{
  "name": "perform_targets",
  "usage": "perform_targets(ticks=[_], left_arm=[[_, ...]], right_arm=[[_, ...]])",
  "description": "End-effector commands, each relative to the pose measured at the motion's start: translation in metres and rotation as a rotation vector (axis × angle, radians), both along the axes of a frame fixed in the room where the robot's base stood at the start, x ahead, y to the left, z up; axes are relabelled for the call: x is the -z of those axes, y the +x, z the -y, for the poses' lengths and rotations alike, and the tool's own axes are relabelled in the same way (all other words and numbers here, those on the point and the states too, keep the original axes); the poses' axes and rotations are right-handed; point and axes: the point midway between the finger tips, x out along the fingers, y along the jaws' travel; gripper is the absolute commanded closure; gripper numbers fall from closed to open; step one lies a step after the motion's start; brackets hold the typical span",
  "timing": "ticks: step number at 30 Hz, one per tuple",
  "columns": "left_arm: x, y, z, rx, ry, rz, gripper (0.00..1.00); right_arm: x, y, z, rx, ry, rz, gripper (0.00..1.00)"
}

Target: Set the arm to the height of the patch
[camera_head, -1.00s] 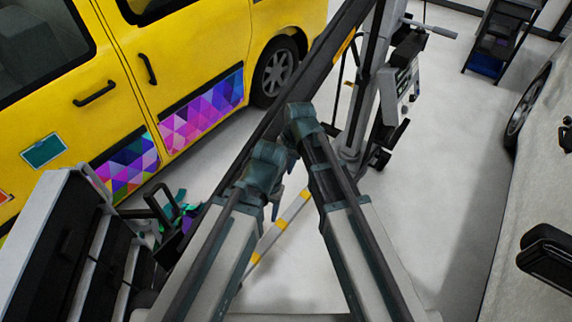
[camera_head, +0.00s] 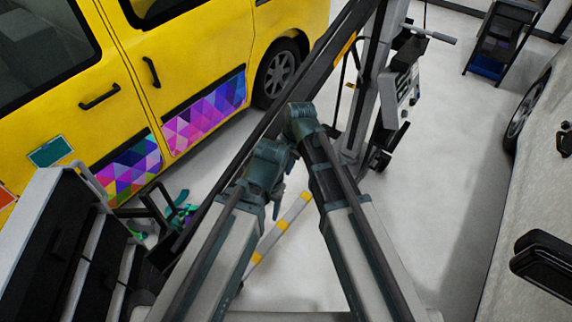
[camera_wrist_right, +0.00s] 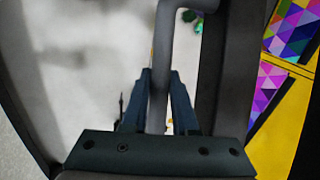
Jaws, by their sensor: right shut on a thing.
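The arm (camera_head: 322,58) is a long dark beam with yellow marks, running diagonally from a grey post at the upper right down to the left, in front of the van. The patch is a band of coloured triangles, with a rear piece (camera_head: 205,112) and a front piece (camera_head: 128,165) low on the van's side. In the right wrist view, my right gripper (camera_wrist_right: 160,76) is closed around a grey bent bar (camera_wrist_right: 161,55). In the head view my right wrist lies beside the beam and its fingers are hard to see. My left wrist is just left of it; its jaw state is unclear.
The yellow van (camera_head: 195,55) fills the left. The wheeled post (camera_head: 367,95) stands right of my arms.

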Motion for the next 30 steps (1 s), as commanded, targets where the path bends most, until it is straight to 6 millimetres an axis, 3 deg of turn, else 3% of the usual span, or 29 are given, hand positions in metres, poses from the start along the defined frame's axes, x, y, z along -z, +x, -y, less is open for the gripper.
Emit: perform_targets(ticks=[2,3,8,20,30], left_arm=[[0.002,0.0,0.0,0.0,0.0,0.0,0.43],[0.002,0.0,0.0,0.0,0.0,0.0,0.43],[0.002,0.0,0.0,0.0,0.0,0.0,0.43],[-0.001,0.0,0.0,0.0,0.0,0.0,0.43],[-0.032,0.0,0.0,0.001,0.0,0.0,0.43]], right_arm=[[0.002,0.0,0.0,0.0,-0.001,-0.002,1.0],[0.002,0.0,0.0,0.0,-0.001,-0.002,0.71],[0.002,0.0,0.0,0.0,-0.001,-0.002,0.43],[-0.001,-0.001,0.001,0.0,-0.001,-0.002,0.43],[-0.032,-0.003,0.006,0.001,-0.001,-0.002,0.43]])
